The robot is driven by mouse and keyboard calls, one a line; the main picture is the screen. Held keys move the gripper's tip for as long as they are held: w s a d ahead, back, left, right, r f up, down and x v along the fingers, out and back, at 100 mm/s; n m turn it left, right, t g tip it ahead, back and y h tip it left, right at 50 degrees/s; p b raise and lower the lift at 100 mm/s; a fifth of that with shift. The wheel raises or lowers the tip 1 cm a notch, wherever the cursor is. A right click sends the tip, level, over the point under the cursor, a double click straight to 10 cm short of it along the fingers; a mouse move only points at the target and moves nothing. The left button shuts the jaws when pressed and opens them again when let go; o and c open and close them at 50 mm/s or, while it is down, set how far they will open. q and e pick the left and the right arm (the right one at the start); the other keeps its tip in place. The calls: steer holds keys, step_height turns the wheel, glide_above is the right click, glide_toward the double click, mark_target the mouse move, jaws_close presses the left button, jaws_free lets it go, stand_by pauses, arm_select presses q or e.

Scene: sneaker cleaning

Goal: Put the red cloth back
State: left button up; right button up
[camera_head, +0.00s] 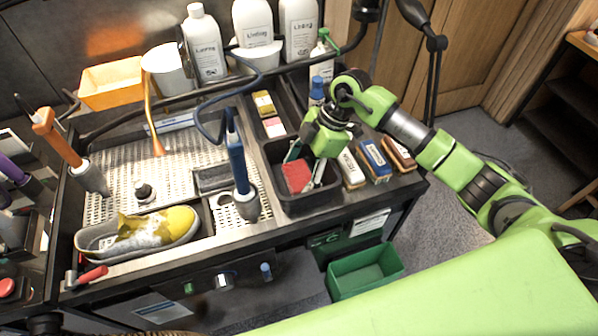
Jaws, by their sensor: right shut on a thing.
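The red cloth (297,176) is a small folded piece over the black bin at the right of the workbench. My right gripper (306,163) reaches down from the green arm above that bin, and its jaws are shut on the cloth. The cloth is at or just inside the bin's opening; I cannot tell whether it touches the bottom. The black bin (299,204) has its front wall in view, while the gripper hides part of its inside. My left gripper is not in view.
A yellow and grey sneaker (140,232) lies on the metal tray at left. Several brushes (375,158) stand right of the bin. White bottles (205,45) line the back. A blue-handled tool (237,155) stands left of the bin. A green crate (364,270) sits below.

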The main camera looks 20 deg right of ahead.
steer(key=o, duration=0.5)
steer(key=shift+f, duration=0.15)
steer(key=shift+o, duration=0.9)
steer(key=b+v, duration=0.3)
steer(key=v, duration=0.9)
steer(key=shift+r, duration=0.2)
